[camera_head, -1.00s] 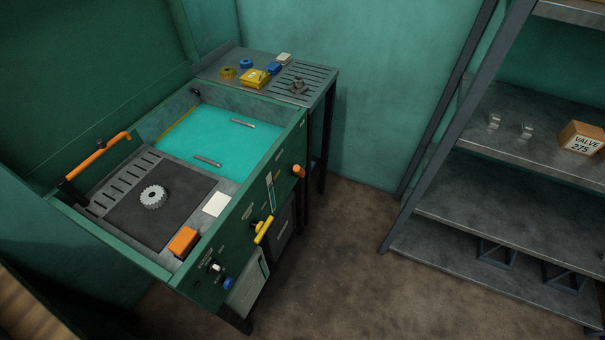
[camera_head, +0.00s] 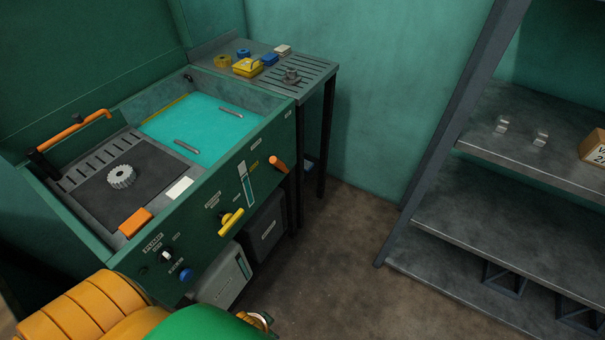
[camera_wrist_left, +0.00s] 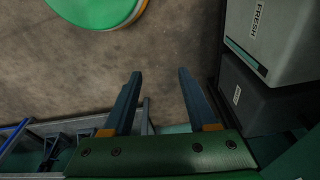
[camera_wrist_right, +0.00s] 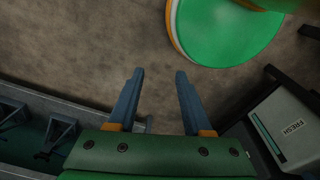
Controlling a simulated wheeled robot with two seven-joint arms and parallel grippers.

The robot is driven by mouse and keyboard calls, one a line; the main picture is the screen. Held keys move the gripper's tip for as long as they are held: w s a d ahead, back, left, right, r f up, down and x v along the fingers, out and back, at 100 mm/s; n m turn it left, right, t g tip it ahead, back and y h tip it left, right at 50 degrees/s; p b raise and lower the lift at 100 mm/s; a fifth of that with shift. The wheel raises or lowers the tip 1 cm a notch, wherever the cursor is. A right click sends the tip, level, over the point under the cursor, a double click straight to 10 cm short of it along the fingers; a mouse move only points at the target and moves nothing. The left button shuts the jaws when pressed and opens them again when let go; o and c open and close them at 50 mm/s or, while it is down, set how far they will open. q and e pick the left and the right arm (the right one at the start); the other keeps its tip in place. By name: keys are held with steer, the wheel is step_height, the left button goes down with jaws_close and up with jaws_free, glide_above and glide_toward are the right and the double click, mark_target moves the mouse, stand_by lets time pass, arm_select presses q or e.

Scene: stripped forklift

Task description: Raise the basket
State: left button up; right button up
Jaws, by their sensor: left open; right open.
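A green wash station holds a tank of teal liquid (camera_head: 200,125). Two short grey bars (camera_head: 187,146) and (camera_head: 231,111) show at its surface. No basket body is visible. An orange-handled lever (camera_head: 75,129) stands at the station's far left edge. A gear (camera_head: 121,176) rests on the dark mat left of the liquid. On the front panel are a yellow handle (camera_head: 231,222) and an orange knob (camera_head: 278,164). My left gripper (camera_wrist_left: 159,73) is open and empty over the floor. My right gripper (camera_wrist_right: 159,73) is open and empty over the floor. Neither gripper shows in the head view.
A side table (camera_head: 315,68) with small parts adjoins the station's back. A grey shelf rack (camera_head: 465,212) stands at the right. A light container marked FRESH (camera_wrist_left: 268,40) and a dark one (camera_wrist_left: 250,98) sit under the station. The floor (camera_head: 335,250) between station and rack is clear.

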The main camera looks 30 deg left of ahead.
mark_target(276, 163)
arm_select(q)
steer(key=w+a+r+t+h+b, duration=0.1)
steer(key=w+r+t+b, duration=0.2)
steer(key=w+b, duration=0.35)
steer(key=w+r+t+b, duration=0.2)
steer(key=w+r+b, duration=0.2)
steer(key=w+b, duration=0.3)
steer(key=w+a+r+n+t+y, duration=0.35)
steer(key=w+a+r+t, duration=0.75)
steer(key=w+a+r, duration=0.5)
steer(key=shift+n+h, duration=0.35)
steer(key=shift+n, duration=0.1)
steer(key=w, duration=0.2)
steer(key=w+d, duration=0.1)
steer(key=w, duration=0.3)
steer(key=shift+d+r, duration=0.2)
steer(key=shift+r, duration=0.15)
jaws_close()
